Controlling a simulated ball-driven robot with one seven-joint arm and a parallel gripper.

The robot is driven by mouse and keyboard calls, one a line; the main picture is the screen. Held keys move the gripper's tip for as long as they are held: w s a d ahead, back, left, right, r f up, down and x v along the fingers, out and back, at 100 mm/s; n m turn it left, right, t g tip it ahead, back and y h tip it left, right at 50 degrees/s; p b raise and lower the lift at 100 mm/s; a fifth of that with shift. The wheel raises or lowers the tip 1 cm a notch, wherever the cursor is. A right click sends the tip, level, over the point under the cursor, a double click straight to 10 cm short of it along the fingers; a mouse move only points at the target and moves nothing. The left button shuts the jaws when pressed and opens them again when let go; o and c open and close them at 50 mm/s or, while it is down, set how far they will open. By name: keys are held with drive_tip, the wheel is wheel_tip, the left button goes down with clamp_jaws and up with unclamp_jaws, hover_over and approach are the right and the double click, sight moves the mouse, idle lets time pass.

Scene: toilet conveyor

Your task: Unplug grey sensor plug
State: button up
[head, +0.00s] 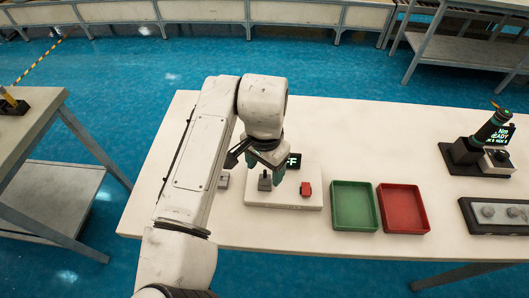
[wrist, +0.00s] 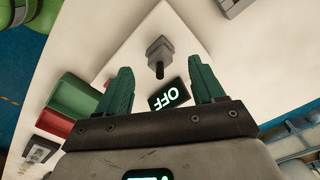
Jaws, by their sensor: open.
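A white box (head: 285,203) sits on the white table and carries a grey plug-like piece (head: 264,181). In the wrist view this grey piece (wrist: 160,50) has a square base and a dark stub, and stands just beyond the space between my fingertips. My gripper (head: 268,158) is above the back of the box. In the wrist view my gripper (wrist: 162,64) has its two green fingers wide apart, with nothing held. A display reading OFF (wrist: 169,95) shows between the fingers. A red switch (head: 306,189) is on the box's right side.
Green (head: 354,207) and red (head: 403,209) trays stand right of the box. A small grey block (head: 224,180) lies just left of it. A dark device with a green-lit screen (head: 484,147) and a grey panel (head: 494,213) are at the far right.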

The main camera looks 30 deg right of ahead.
sight(265, 171)
drive_tip(key=shift+f, duration=1.65)
drive_tip(key=shift+c, duration=0.4)
drive_tip(key=c, duration=1.1)
drive_tip(key=shift+c, duration=0.2)
drive_tip(key=shift+r+p, duration=0.75)
drive_tip(key=shift+p, duration=0.05)
drive_tip(key=shift+r+p, duration=1.15)
drive_tip(key=shift+r, duration=0.25)
